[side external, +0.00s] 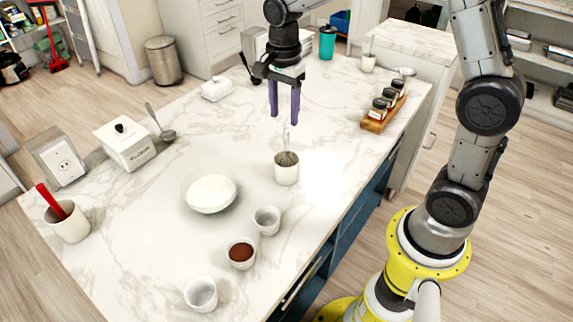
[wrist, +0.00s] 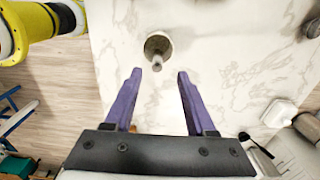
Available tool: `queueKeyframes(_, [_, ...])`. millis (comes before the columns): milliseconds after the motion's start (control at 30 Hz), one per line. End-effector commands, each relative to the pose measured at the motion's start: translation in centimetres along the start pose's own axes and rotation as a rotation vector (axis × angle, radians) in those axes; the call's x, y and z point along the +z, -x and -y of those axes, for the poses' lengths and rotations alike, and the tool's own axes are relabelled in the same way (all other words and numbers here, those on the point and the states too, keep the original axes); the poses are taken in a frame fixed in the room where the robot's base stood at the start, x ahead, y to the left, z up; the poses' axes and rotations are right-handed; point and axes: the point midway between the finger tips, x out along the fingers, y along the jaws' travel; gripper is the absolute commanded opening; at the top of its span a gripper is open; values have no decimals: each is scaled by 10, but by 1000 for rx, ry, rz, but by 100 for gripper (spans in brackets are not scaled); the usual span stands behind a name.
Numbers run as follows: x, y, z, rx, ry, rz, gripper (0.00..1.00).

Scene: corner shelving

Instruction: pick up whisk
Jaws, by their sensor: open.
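The whisk (side external: 287,156) stands in a white cup (side external: 286,175) near the middle of the marble counter, with its handle up. In the wrist view the whisk (wrist: 157,62) shows end-on, handle toward the camera, inside the cup (wrist: 165,37). My gripper (side external: 284,122) has purple fingers pointing down and is open and empty. It hangs above and a little behind the cup in the side view. In the wrist view my gripper (wrist: 158,72) shows a wide gap between its fingertips, with the whisk handle beyond it, roughly centred. The lower part of the whisk is partly hidden by the cup.
A white bowl (side external: 210,192) and small cups (side external: 267,220) stand in front of and left of the whisk cup. A wooden rack of jars (side external: 376,123) is to the right. A flour box (side external: 127,148) stands at left. Counter around the whisk cup is mostly clear.

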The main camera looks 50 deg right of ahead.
Motion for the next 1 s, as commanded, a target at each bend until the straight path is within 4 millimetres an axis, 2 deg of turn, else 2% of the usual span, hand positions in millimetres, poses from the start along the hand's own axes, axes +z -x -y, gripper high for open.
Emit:
queueKeyframes(33, [0,-12,-1,6,0,0,56])
queueKeyframes(200, [0,-40,-1,3,1,0,56])
queueKeyframes(467, [-1,-58,-1,1,1,0,56])
queueKeyframes(800, [-3,-101,-4,1,1,0,56])
queueKeyframes(1000, [-3,-106,-4,-2,1,0,56])
